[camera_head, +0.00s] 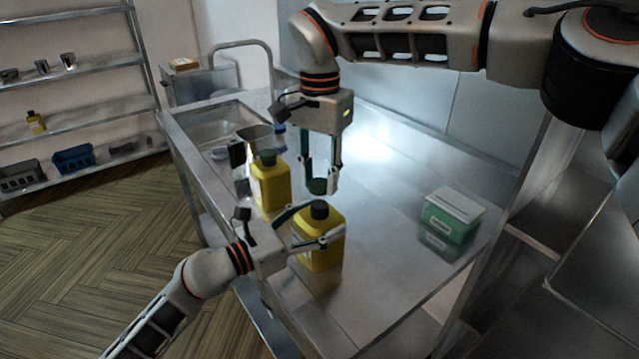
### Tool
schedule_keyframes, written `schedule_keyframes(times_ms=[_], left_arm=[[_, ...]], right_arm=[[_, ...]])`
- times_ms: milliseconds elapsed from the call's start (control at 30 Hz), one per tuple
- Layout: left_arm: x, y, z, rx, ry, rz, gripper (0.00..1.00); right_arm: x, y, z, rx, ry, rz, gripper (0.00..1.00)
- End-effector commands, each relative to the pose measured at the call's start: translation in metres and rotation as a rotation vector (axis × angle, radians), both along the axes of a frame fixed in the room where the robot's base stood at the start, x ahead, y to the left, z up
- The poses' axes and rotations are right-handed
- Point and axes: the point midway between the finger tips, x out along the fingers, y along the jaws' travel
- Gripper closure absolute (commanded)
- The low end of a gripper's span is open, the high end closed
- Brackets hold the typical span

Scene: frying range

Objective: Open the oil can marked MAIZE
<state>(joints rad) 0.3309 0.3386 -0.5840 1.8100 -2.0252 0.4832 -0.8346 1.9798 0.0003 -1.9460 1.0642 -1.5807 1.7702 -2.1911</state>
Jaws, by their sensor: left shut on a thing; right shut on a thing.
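A yellow oil can (319,254) stands upright near the front edge of the metal table. Its marking is too small to read. A dark round neck or top (319,210) shows on it. My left gripper (326,221) is shut on this can, with one finger on each side of its upper body. My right gripper (320,184) points down just above it, shut on a small dark green cap (317,187). The cap appears a little apart from the can's top. A second yellow can (270,187) with a green cap stands behind and to the left.
A green and white box (452,214) stands on the right of the table (385,262). A metal container (256,137) and small dark items are behind the second can. A sink basin (222,121) is at the far left end. Shelves (80,70) stand at the left wall.

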Motion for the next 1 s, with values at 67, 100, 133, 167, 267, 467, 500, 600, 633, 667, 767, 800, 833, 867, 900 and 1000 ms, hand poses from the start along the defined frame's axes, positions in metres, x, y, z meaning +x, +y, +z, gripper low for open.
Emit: schedule_keyframes(times_ms=[67,100,133,167,267,467,500,600,633,667,767,800,833,867,900,1000], left_arm=[[0.000,0.000,0.000,0.000,0.000,0.000,0.96],[0.000,0.000,0.000,0.000,0.000,0.000,0.96],[0.000,0.000,0.000,0.000,0.000,0.000,0.96],[0.000,0.000,0.000,0.000,0.000,0.000,0.96],[0.000,0.000,0.000,0.000,0.000,0.000,0.96],[0.000,0.000,0.000,0.000,0.000,0.000,0.17],[0.000,0.000,0.000,0.000,0.000,0.000,0.17],[0.000,0.000,0.000,0.000,0.000,0.000,0.17],[0.000,0.000,0.000,0.000,0.000,0.000,0.17],[0.000,0.000,0.000,0.000,0.000,0.000,0.17],[0.000,0.000,0.000,0.000,0.000,0.000,0.17],[0.000,0.001,0.000,0.000,0.000,0.000,0.17],[-0.001,0.001,0.000,0.000,0.000,0.000,0.17],[-0.002,0.003,0.000,0.001,0.001,0.000,0.17],[-0.003,0.006,-0.001,0.001,0.000,0.001,0.17],[-0.011,0.016,-0.001,0.003,0.000,0.002,0.17]], right_arm=[[0.001,0.000,0.011,0.000,-0.004,0.001,0.96],[0.000,0.000,0.015,0.000,-0.002,0.000,0.96],[0.000,0.000,0.017,0.000,-0.002,0.000,0.96],[0.000,0.000,0.019,-0.001,-0.001,0.000,0.96],[0.000,0.000,0.020,-0.001,-0.001,0.001,0.96],[0.000,0.000,0.019,0.000,0.000,0.001,0.96],[0.000,0.000,0.019,0.000,0.000,0.001,0.96],[0.000,0.000,0.019,0.000,0.000,0.001,0.96],[0.000,0.000,0.019,0.000,0.000,0.001,0.96],[0.000,0.000,0.019,0.000,0.000,0.001,0.96],[0.000,0.000,0.019,0.000,0.000,0.001,0.96],[0.000,0.000,0.019,0.000,0.000,0.001,0.96],[0.000,0.000,0.019,0.000,0.000,0.001,0.96],[0.000,0.000,0.019,0.000,0.000,0.001,0.96],[0.000,0.000,0.019,0.000,0.000,0.001,0.96],[0.000,0.000,0.019,0.000,0.000,0.001,0.96]])
